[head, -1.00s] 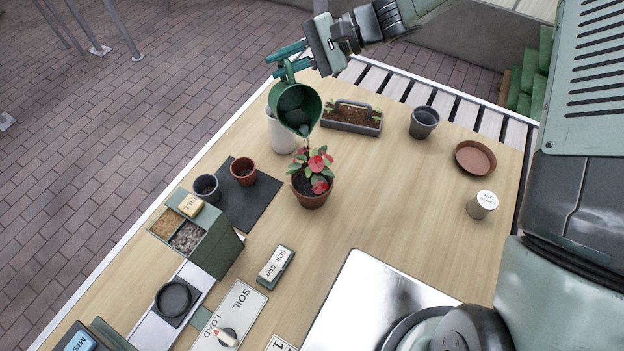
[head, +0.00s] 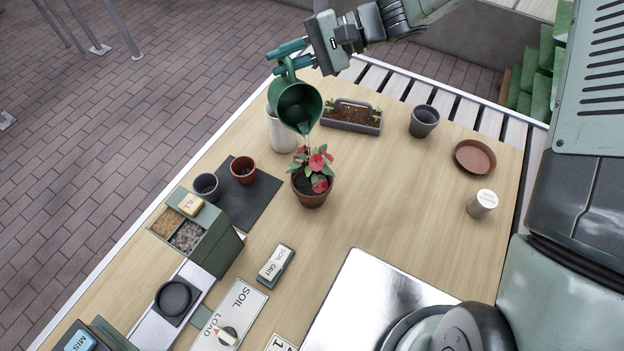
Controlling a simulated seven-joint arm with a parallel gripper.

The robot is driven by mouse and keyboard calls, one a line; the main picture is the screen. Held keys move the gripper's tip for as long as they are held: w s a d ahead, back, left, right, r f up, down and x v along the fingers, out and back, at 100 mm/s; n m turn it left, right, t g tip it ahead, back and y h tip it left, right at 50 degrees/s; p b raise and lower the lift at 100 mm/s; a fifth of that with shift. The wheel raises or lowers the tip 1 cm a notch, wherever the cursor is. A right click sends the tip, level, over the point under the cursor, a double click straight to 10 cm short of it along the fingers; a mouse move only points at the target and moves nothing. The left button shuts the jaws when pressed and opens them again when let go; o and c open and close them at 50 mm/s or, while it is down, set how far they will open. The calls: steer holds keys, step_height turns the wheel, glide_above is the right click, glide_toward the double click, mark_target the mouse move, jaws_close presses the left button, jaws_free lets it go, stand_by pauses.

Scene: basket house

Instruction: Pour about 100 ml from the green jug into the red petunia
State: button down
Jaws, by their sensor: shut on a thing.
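The green jug (head: 297,103) hangs in the air above the table, tilted with its mouth facing down toward the camera. My gripper (head: 290,62) is shut on it at its upper side. Water shows in the jug's mouth, and a thin stream falls from its lip toward the plant. The red petunia (head: 318,160) has red flowers and green leaves. It stands upright in a terracotta pot (head: 311,197) below the lip. Where the stream lands is hidden by the leaves and flowers.
A white container (head: 281,133) stands close behind the jug. A grey planter tray (head: 350,117) is to its right. A grey pot (head: 423,121), terracotta saucer (head: 475,157) and white-topped tin (head: 481,204) are farther right. Small pots (head: 207,187) stand left. The table right of the petunia is clear.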

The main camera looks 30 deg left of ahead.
stand_by(0.5)
steer(key=shift+a, duration=0.15)
steer(key=shift+w+a+f+m+g+h, duration=0.3)
steer(key=shift+w+a+f+m+h, duration=0.45)
steer(key=shift+a+f+m, duration=0.2)
steer(key=shift+w+a+f+m+g+h, duration=0.15)
steer(key=shift+w+a+m+g+h, duration=0.2)
steer(key=shift+w+a+m, duration=0.2)
steer(key=shift+w+a+f+m+h, duration=0.1)
steer(key=shift+w+a+m+h, duration=0.2)
steer(key=shift+a, duration=0.05)
steer(key=shift+a, duration=0.1)
stand_by(0.6)
steer(key=w+a+f+m+g+h+b, duration=0.2)
steer(key=w+a+f+m, duration=0.1)
steer(key=a+f+m, duration=0.1)
steer(key=shift+w+f+g+h, duration=0.25)
steer(key=shift+f+g+h, duration=0.1)
steer(key=shift+f, duration=0.1)
stand_by(0.4)
